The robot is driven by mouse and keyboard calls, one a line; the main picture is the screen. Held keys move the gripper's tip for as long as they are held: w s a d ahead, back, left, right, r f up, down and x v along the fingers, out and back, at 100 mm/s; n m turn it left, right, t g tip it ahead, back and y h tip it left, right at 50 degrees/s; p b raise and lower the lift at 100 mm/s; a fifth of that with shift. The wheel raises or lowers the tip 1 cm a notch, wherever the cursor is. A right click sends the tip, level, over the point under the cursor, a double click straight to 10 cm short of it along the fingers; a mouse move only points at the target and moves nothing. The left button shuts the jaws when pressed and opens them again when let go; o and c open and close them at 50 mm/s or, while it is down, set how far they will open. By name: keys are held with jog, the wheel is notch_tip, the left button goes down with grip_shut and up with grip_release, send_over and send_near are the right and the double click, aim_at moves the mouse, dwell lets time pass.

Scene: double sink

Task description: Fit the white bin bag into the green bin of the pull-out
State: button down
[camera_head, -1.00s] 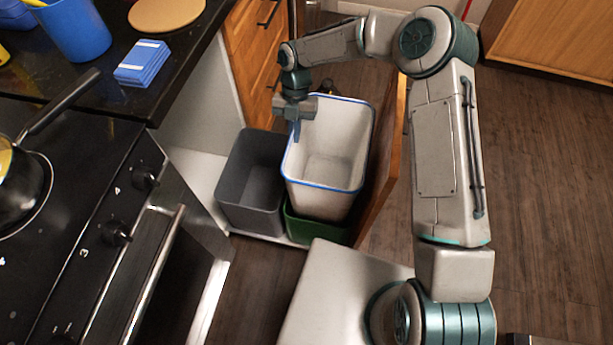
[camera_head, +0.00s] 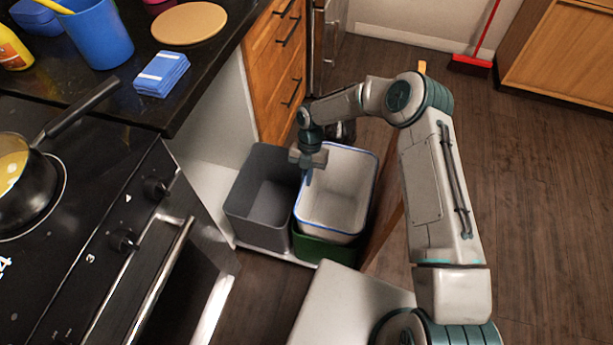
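The white bin bag (camera_head: 341,192), stiff and open-topped with a blue rim, sits largely down inside the green bin (camera_head: 325,250). Its rim is a little above the bin, of which only the front part shows. How far the bag's bottom reaches into the bin is hidden. My gripper (camera_head: 309,178) points down at the left edge of the bag's rim, and its fingers appear shut on that edge. The fingertips are small and partly hard to make out.
A grey bin (camera_head: 262,198) stands just left of the green bin in the pull-out. The wooden pull-out front (camera_head: 386,238) is close on the right. The stove (camera_head: 110,215) and counter are to the left. Open wooden floor (camera_head: 535,190) lies to the right.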

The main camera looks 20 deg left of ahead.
jog(key=shift+f+b, duration=0.4)
jog(key=shift+b, duration=0.15)
jog(key=shift+f, duration=0.2)
jog(key=c, duration=1.7)
grip_release()
jog(key=shift+r, duration=0.1)
jog(key=shift+r+p, duration=0.8)
jog(key=shift+p, duration=0.05)
jog(key=v, duration=1.1)
jog(key=shift+w+r, duration=0.2)
